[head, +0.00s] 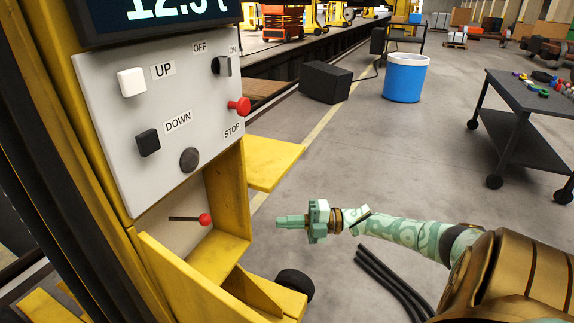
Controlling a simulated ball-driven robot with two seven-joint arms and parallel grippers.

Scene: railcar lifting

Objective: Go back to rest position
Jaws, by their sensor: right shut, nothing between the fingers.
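My right gripper (290,222) is shut and empty at the middle of the head view. Its pale green arm (410,231) reaches in from the lower right and points left. The gripper is apart from the yellow lifting column and from the white control panel (100,100) at the left. The panel carries a white UP button (132,82), a black DOWN button (148,143), a dark ON/OFF switch (222,66) and a red STOP button (239,106). My left gripper does not show.
Below the panel is a lever with a red knob (205,220). Yellow plates (272,163) jut from the column near my gripper. A black box (325,83), a blue bin (404,80) and a dark wheeled cart (520,135) stand further back. Black cables lie on the otherwise open floor.

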